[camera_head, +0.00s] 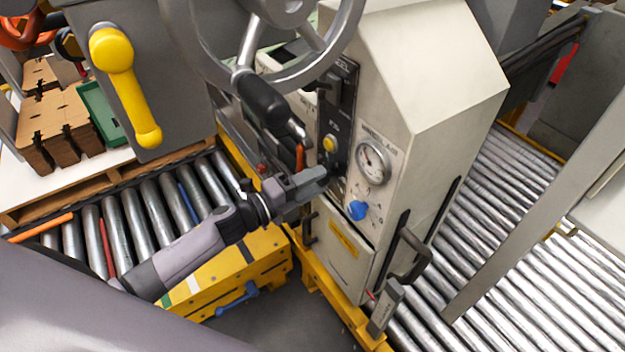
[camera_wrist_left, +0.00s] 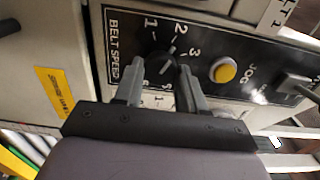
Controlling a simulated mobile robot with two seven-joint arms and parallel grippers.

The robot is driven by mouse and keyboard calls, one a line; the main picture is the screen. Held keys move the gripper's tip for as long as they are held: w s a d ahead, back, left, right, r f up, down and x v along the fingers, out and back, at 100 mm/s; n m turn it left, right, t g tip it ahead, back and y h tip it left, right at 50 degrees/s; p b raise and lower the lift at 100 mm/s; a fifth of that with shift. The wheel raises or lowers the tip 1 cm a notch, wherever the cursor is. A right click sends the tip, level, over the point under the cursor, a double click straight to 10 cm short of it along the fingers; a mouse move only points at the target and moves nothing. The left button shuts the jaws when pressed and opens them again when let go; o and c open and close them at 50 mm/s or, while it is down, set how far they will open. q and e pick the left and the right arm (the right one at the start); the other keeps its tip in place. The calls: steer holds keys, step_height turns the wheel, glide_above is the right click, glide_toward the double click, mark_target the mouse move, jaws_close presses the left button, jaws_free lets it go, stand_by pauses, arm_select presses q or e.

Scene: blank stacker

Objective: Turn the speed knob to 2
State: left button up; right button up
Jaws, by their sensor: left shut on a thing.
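The black speed knob (camera_wrist_left: 160,64) sits on a dark panel marked BELT SPEED, with the numbers 1, 2 and 3 above and to the right of it. Its pale pointer mark appears to point up and right, around the 2 or between 2 and 3; I cannot tell exactly. My left gripper (camera_wrist_left: 158,80) is shut on the knob, one finger on each side of it. In the head view my left gripper (camera_head: 322,178) reaches the panel on the pale machine, and its fingers hide the knob. My right gripper is not in view.
A yellow JOG button (camera_wrist_left: 223,70) is right of the knob. On the pale machine (camera_head: 440,90) are a round gauge (camera_head: 372,163) and a blue knob (camera_head: 358,210). A handwheel (camera_head: 345,40) with a black grip (camera_head: 262,100) hangs above my left gripper. Roller conveyors (camera_head: 500,220) lie on both sides.

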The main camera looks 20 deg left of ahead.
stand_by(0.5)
arm_select(q)
steer(key=o, duration=1.1)
steer(key=shift+c, duration=0.2)
steer(key=shift+s+a, duration=0.1)
steer(key=v, duration=0.7)
steer(key=shift+b, duration=0.3)
